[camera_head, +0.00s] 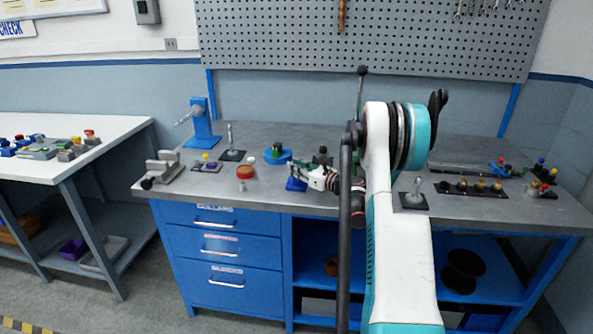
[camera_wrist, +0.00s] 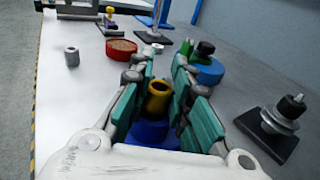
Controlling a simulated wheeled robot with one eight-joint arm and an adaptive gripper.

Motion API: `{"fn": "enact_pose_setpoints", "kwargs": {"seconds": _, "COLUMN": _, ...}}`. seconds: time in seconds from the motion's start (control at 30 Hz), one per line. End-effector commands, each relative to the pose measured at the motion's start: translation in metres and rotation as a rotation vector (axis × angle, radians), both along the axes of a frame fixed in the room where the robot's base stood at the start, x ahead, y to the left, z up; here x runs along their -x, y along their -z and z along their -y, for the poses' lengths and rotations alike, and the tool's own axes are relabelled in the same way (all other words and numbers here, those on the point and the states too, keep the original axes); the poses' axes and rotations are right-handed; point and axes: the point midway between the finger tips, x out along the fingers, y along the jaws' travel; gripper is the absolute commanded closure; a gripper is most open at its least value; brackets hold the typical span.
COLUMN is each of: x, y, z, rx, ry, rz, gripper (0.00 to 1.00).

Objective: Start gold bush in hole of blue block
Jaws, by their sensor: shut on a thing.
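The gold bush (camera_wrist: 158,98) is a hollow sleeve, held between the green pads of my gripper (camera_wrist: 161,78) in the wrist view. The blue block (camera_wrist: 150,131) is directly below it, and the bush's lower end appears at or just over the block's top. The hole is hidden by the bush and fingers, so I cannot tell whether the bush is in it. In the head view the blue block (camera_head: 295,185) sits near the bench's front edge, beside my gripper (camera_head: 313,178). The bush cannot be made out there.
A red round container (camera_wrist: 121,47) and a grey cylinder (camera_wrist: 71,57) stand to the left. A blue round dish (camera_wrist: 208,71) with green and black parts lies ahead right. A pulley post on a black base (camera_wrist: 272,128) stands at right. Bare bench (camera_wrist: 75,110) lies left.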

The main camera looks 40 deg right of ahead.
Motion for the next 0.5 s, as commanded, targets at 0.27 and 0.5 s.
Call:
{"fn": "enact_pose_setpoints", "kwargs": {"seconds": 0.27, "x": 0.0, "y": -0.0001, "z": 0.0002, "rx": 0.0, "ry": 0.0, "rz": 0.001, "gripper": 1.0}}
{"fn": "enact_pose_setpoints", "kwargs": {"seconds": 0.5, "x": -0.0001, "y": 0.0061, "z": 0.0003, "rx": 0.0, "ry": 0.0, "rz": 0.001, "gripper": 1.0}}
